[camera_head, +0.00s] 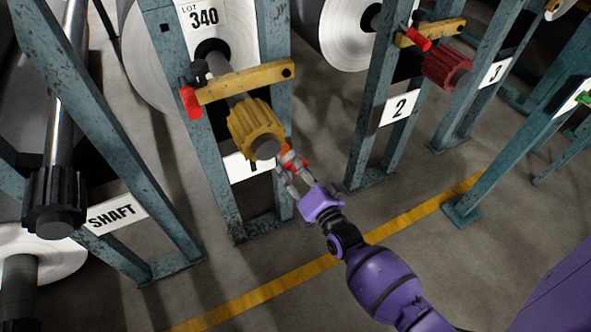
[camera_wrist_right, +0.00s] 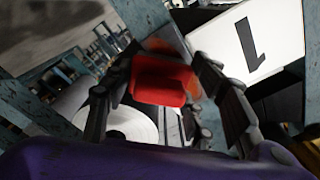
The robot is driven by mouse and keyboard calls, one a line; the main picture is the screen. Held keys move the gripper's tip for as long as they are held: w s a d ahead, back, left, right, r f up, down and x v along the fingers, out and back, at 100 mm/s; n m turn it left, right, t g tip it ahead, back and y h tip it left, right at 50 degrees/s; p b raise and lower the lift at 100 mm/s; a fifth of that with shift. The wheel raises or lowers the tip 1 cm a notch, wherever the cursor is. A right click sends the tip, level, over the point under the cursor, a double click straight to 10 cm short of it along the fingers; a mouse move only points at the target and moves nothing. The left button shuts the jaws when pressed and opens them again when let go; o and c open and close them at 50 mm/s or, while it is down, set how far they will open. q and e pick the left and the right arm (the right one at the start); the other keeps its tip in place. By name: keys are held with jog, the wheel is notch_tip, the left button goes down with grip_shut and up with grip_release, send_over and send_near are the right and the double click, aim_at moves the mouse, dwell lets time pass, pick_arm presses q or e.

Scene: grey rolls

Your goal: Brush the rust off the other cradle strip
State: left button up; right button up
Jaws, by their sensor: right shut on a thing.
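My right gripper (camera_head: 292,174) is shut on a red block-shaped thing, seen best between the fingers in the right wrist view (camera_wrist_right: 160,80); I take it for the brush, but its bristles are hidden. It is just below the grey end of the yellow ribbed hub (camera_head: 254,128), in front of the blue-green stand. An orange-brown patch (camera_wrist_right: 160,46) shows behind the red block; it may be rust on a cradle strip. The strip itself is mostly hidden, and I cannot tell whether the brush touches it. My left gripper is out of view.
A yellow bar (camera_head: 246,82) with a red-ended handle (camera_head: 191,102) crosses above the hub. A stand with plate "2" (camera_head: 400,106) and a dark red hub (camera_head: 446,68) is to the right. A "SHAFT" stand (camera_head: 116,214) is left. The floor by the yellow line (camera_head: 258,295) is clear.

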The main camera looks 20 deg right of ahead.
aim_at(278, 159)
jog(key=shift+w+r+p, duration=0.1)
jog(key=shift+r+p, duration=0.25)
jog(key=shift+r, duration=0.4)
jog(key=shift+w+a+r+p, duration=0.1)
jog(key=shift+a+p, duration=0.2)
jog(key=shift+a, duration=1.85)
jog(key=shift+c, duration=0.5)
jog(key=shift+d+r+p, duration=0.2)
jog(key=shift+d+r, duration=0.05)
jog(key=shift+d, duration=0.45)
jog(key=shift+d+r+p, duration=0.25)
jog(key=shift+d+r, duration=0.05)
jog(key=shift+d, duration=0.4)
jog(key=shift+d+r+p, duration=0.2)
jog(key=shift+d+r, duration=0.05)
jog(key=shift+d, duration=0.45)
jog(key=shift+r+p, duration=0.75)
jog(key=shift+r, duration=0.1)
jog(key=shift+a+f, duration=0.15)
jog(key=shift+a, duration=1.9)
